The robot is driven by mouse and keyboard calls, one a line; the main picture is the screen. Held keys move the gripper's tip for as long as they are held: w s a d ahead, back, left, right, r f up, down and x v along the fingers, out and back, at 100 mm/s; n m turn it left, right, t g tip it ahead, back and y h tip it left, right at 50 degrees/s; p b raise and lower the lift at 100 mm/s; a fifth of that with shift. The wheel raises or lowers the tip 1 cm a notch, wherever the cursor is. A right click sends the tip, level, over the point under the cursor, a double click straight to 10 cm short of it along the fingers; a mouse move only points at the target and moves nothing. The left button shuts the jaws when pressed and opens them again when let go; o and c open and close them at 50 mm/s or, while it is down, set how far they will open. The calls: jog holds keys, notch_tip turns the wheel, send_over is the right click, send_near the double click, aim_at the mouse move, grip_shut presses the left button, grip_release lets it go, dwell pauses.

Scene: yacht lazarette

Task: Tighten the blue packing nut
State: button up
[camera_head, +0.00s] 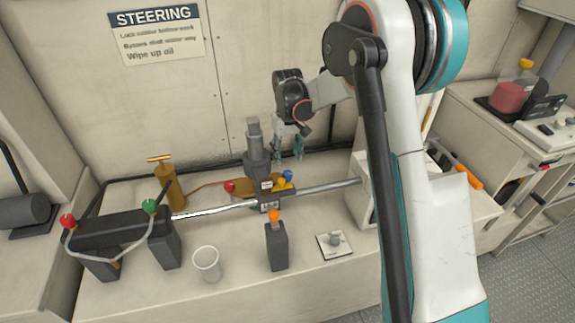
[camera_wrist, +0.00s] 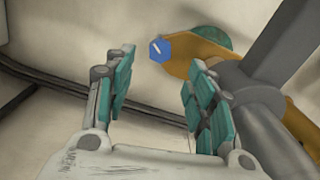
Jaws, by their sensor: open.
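The blue packing nut (camera_wrist: 159,50) is a small hexagon with a pale line on its face. It sits at the end of a bronze-yellow fitting in the wrist view. My gripper (camera_wrist: 162,60) is open, with teal-padded fingers on either side of the nut in the picture. I cannot tell the distance to the nut, and nothing is between the fingers. In the head view, my gripper (camera_head: 293,147) hangs right of a grey upright cylinder (camera_head: 255,148). A small blue piece (camera_head: 287,175) shows below it; whether this is the same nut is unclear.
A silver rod (camera_head: 215,209) crosses the bench through a dark block (camera_head: 268,200). A yellow hand pump (camera_head: 168,183), a white cup (camera_head: 206,262) and an orange-topped dark block (camera_head: 276,247) stand around it. In the wrist view, a thick grey cylinder (camera_wrist: 285,45) is close on the right.

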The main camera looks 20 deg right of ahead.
jog(key=shift+r, duration=2.35)
